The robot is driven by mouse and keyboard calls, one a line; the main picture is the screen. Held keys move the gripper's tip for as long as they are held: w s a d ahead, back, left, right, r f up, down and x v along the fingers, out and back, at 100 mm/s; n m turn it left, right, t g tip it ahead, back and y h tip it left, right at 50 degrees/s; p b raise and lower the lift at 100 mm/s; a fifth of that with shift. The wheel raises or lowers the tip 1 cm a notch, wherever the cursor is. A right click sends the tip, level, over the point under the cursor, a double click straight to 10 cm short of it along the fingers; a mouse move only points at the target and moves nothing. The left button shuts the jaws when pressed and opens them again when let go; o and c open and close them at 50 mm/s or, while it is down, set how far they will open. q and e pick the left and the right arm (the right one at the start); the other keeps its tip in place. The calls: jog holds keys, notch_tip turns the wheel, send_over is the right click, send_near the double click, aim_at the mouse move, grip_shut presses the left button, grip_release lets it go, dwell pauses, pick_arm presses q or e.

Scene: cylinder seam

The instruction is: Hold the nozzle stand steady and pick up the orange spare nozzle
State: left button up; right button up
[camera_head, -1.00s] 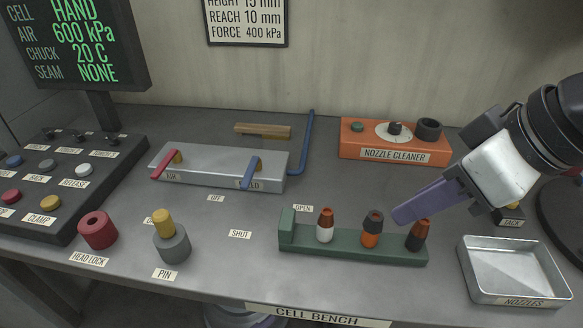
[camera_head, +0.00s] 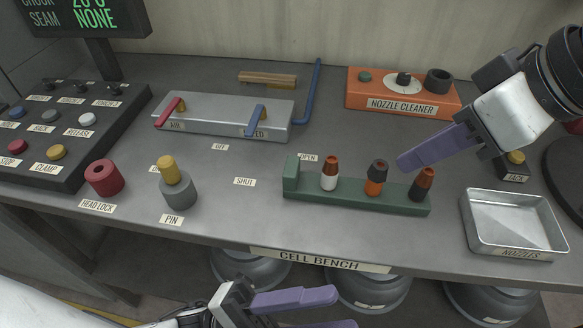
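The green nozzle stand (camera_head: 318,199) sits on the bench and holds three upright nozzles in a row. The middle one is the orange nozzle (camera_head: 375,187), with an orange body and dark top. A white-bodied nozzle (camera_head: 330,180) is left of it and a black-bodied nozzle (camera_head: 422,189) right of it, both with copper-coloured tips. My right gripper (camera_head: 405,163) is just behind and above the stand's right part, apart from the nozzles. Its purple fingers overlap, so their gap is hidden. My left gripper (camera_head: 345,308) is at the bottom edge, fingers apart, empty, in front of the bench.
A metal nozzles tray (camera_head: 472,238) is right of the stand. The orange nozzle cleaner (camera_head: 360,96) stands behind. A grey valve block (camera_head: 200,122), a blue bent bar (camera_head: 310,95), and a pin post (camera_head: 180,192) are to the left. The bench's front edge (camera_head: 230,243) lies between my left gripper and the stand.

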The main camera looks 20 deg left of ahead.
pick_arm(q)
jog(key=w+r+m+g+y, duration=0.25)
jog(key=r+m+g, duration=0.55)
jog(key=m, duration=0.9)
jog(key=w+r+m+g+y, duration=0.1)
jog(key=r+m+g+y, duration=0.3)
jog(key=r+m, duration=1.15)
jog(key=m+t+y, duration=0.5)
jog(key=m+y, duration=0.6)
jog(key=y, duration=0.6)
send_over(292, 166)
jog(key=shift+n, duration=0.25)
notch_tip(292, 166, down, 10)
jog(key=shift+f, duration=0.1)
jog(key=shift+f+t, duration=0.1)
jog(key=shift+t, duration=0.2)
notch_tip(292, 166, down, 10)
jog(key=shift+r, duration=0.1)
